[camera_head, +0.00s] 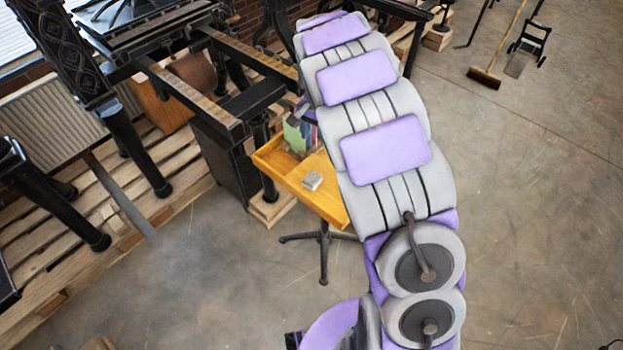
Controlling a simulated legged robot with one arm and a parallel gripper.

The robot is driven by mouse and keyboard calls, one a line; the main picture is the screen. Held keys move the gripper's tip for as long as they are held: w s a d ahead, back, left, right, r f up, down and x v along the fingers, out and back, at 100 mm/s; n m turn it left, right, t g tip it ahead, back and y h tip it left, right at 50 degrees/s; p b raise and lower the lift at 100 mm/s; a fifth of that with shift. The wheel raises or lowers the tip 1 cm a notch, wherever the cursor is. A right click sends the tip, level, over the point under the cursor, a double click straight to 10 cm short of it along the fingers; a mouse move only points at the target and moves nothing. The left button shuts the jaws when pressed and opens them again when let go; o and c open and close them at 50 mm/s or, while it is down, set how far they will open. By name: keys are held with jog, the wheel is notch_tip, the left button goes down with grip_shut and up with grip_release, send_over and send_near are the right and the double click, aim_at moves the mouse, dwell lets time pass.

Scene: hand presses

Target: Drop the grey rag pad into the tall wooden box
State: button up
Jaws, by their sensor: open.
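A small grey pad (312,181), which looks like the rag pad, lies on the floor of a shallow yellow wooden tray (283,187). The tray stands on a dark pedestal, and my arm covers its right side. My gripper (300,116) is mostly hidden behind my arm. Only a small dark and purple part of it shows, above the tray's back end and apart from the pad. A brown wooden box (163,108) stands on the pallet at the left, partly behind the press frame. I cannot tell for sure that it is the tall box.
Green and blue upright items (297,136) stand at the tray's back. A black iron press (215,110) fills the upper left, on wooden pallets (110,205). A broom (484,77) stands at the upper right.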

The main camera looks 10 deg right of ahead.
notch_tip(320, 180, down, 2)
jog(key=w, duration=0.2)
jog(key=b, duration=0.3)
send_over(313, 176)
jog(key=shift+m, duration=0.3)
jog(key=f, duration=1.3)
jog(key=shift+w+d, duration=0.1)
jog(key=shift+w, duration=0.1)
jog(key=shift+s+f+b, duration=0.15)
jog(key=shift+f+b, duration=0.15)
jog(key=shift+f, duration=0.95)
jog(key=shift+s+f+b, duration=0.1)
jog(key=shift+f+b, duration=0.2)
jog(key=shift+f, duration=0.9)
jog(key=shift+c, duration=0.4)
jog(key=c, duration=1.1)
jog(key=shift+r+p, duration=0.7)
jog(key=shift+r, duration=1.15)
jog(key=shift+c, duration=0.2)
jog(key=s+d, duration=0.1)
jog(key=s, duration=0.4)
jog(key=s+d+r+p, duration=0.1)
jog(key=s+d, duration=0.1)
jog(key=s, duration=0.3)
jog(key=s+d+p, duration=0.1)
jog(key=s+d, duration=0.1)
jog(key=s, duration=0.3)
jog(key=shift+s+d+r, duration=0.1)
jog(key=shift+r, duration=0.1)
